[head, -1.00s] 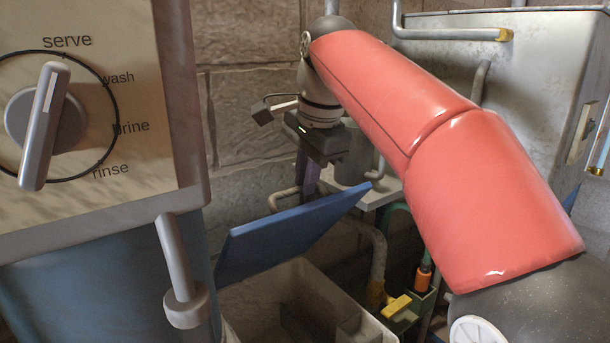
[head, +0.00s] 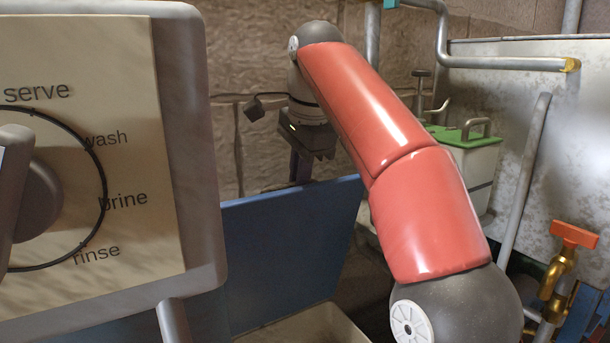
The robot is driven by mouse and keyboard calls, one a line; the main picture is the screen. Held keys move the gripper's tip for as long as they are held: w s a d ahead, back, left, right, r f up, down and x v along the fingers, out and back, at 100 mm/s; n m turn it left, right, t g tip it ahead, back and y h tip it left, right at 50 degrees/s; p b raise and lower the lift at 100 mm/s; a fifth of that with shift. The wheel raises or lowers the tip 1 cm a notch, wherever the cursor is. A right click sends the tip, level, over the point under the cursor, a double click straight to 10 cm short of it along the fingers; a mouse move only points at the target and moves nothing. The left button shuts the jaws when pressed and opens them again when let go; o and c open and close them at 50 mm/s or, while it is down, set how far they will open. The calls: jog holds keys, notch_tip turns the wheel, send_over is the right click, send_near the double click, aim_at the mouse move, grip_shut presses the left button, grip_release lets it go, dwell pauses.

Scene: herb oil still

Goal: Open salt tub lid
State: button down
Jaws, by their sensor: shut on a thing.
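The salt tub (head: 312,328) is a pale open bin at the bottom of the head view, mostly cut off by the frame edge. Its blue lid (head: 290,250) stands raised, steep and close to upright, above the tub. My gripper (head: 300,170) is at the lid's top edge, pointing down, with its fingers partly hidden behind the lid. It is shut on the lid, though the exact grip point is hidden.
A cream panel with a dial (head: 35,200) stands close on the left. A white container with a green lid (head: 468,140), a grey metal tank (head: 570,130), pipes and an orange-handled valve (head: 572,235) are on the right. A stone wall is behind.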

jog(key=shift+w+a+f, duration=0.1)
jog(key=shift+f, duration=0.3)
jog(key=c, duration=1.9)
grip_release()
jog(key=shift+o, duration=1.4)
jog(key=shift+w+a+f, duration=0.1)
jog(key=shift+w+a, duration=0.05)
jog(key=shift+o, duration=0.7)
jog(key=shift+r, duration=0.2)
jog(key=shift+r, duration=0.2)
